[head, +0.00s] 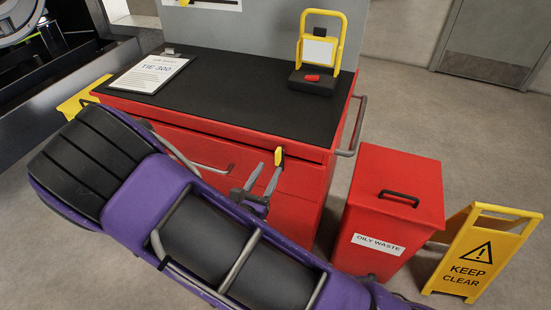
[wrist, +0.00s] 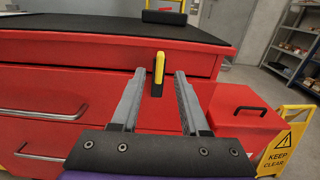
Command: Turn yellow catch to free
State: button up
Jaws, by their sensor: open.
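The yellow catch (head: 278,157) is on the front of the red cabinet (head: 310,181), near its top edge. In the wrist view the catch (wrist: 160,67) stands roughly upright, with a dark piece at its lower end. My gripper (head: 270,168) is open and empty in front of the cabinet. The catch's lower part is partly hidden by my fingers in the head view.
A clipboard (head: 150,73) and a yellow-framed stand (head: 319,50) with a red piece rest on the black cabinet top. A red oily waste bin (head: 385,215) and a yellow keep-clear sign (head: 478,255) stand to the right. Drawer handles (wrist: 45,114) stick out at the left.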

aim_at(276, 156)
jog(key=x, duration=0.6)
grip_shut()
dwell(1.3)
